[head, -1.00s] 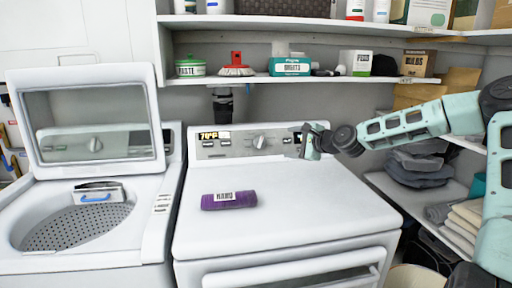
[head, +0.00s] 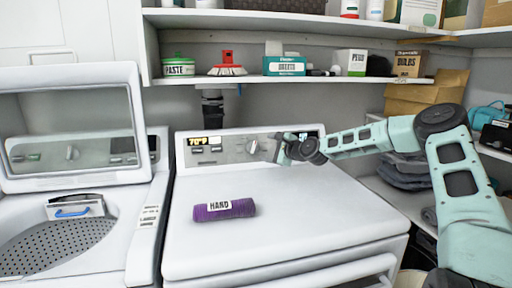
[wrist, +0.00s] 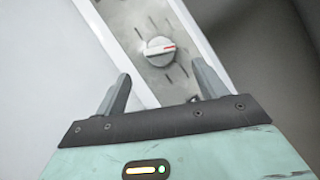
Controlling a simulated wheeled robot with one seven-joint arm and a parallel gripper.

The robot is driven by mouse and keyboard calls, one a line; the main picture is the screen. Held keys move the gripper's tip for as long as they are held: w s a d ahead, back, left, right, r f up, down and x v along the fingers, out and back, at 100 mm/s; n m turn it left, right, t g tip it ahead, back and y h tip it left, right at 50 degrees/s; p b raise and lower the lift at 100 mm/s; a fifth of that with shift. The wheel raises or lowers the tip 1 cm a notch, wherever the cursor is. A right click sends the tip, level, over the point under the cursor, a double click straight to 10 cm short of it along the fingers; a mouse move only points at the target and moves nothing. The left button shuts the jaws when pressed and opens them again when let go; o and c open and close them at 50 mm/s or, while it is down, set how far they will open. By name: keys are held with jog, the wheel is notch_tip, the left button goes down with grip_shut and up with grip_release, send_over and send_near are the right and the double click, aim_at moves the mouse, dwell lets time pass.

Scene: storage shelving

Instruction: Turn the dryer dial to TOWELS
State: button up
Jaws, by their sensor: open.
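The dryer (head: 290,220) is white with a grey control panel along its back edge. Its dial (head: 252,147) is a round light knob on that panel. My gripper (head: 283,148) is at the panel, just right of the dial in the head view. In the wrist view my gripper (wrist: 164,88) is open and empty. Its two fingers point toward the dial, which lies beyond the tips, apart from them.
A purple roll labelled HAND (head: 225,210) lies on the dryer top. An open washer (head: 75,225) stands at left. A shelf (head: 290,80) with boxes and a red brush (head: 227,66) runs above the panel. The rest of the dryer top is clear.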

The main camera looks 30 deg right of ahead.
aim_at(255, 147)
jog(key=p+x, duration=0.1)
jog(key=x, duration=0.7)
jog(key=shift+w+a+f, duration=0.1)
jog(key=shift+w, duration=0.1)
jog(key=c, duration=0.9)
